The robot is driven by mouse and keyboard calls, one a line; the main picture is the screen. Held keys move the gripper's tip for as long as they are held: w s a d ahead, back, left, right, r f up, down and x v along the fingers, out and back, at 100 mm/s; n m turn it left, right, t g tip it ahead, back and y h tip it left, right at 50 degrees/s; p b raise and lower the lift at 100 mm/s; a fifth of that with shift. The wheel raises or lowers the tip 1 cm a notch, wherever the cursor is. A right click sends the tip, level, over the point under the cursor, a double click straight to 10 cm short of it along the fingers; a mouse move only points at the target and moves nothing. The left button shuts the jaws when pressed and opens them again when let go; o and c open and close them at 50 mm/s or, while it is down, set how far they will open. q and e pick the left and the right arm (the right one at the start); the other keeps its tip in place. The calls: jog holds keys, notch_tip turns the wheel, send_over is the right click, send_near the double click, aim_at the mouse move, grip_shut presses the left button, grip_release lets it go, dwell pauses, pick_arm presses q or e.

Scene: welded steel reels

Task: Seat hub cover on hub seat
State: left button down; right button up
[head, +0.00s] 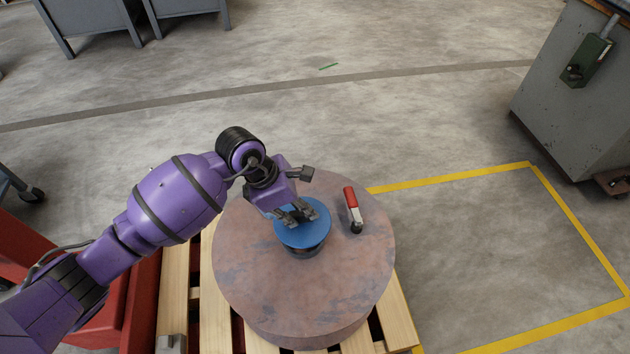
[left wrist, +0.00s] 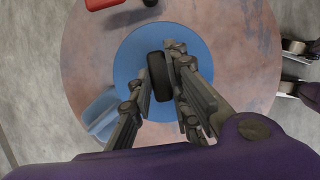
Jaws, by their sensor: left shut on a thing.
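The hub cover (head: 302,236) is a blue disc with a dark round knob, over the middle of a round, rust-patched steel reel (head: 240,265). My left gripper (head: 297,214) is shut on the knob from above. In the left wrist view the two fingers (left wrist: 163,85) stand either side of the black knob on the blue disc (left wrist: 138,45). A dark round part, likely the hub seat (head: 312,250), shows below the cover's near edge. The rest of it is hidden, and I cannot tell whether cover and seat touch.
A light blue piece (left wrist: 101,112) shows beside the disc. The reel rests on a wooden pallet (head: 396,318). A grey machine (head: 575,90) stands right; the yellow-marked floor is clear.

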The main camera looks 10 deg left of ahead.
aim_at(299, 219)
pick_arm(q)
jog(key=shift+a, duration=0.1)
jog(key=shift+f+b, duration=0.3)
jog(key=shift+f, duration=0.4)
jog(key=shift+f+b, duration=0.65)
jog(key=shift+f, duration=0.65)
dwell(1.1)
jog(key=shift+f+b, duration=0.35)
jog(key=shift+f, duration=0.75)
dwell(0.9)
jog(key=shift+r, duration=0.1)
dwell(0.6)
jog(key=shift+f, duration=0.5)
dwell(0.4)
dwell(0.4)
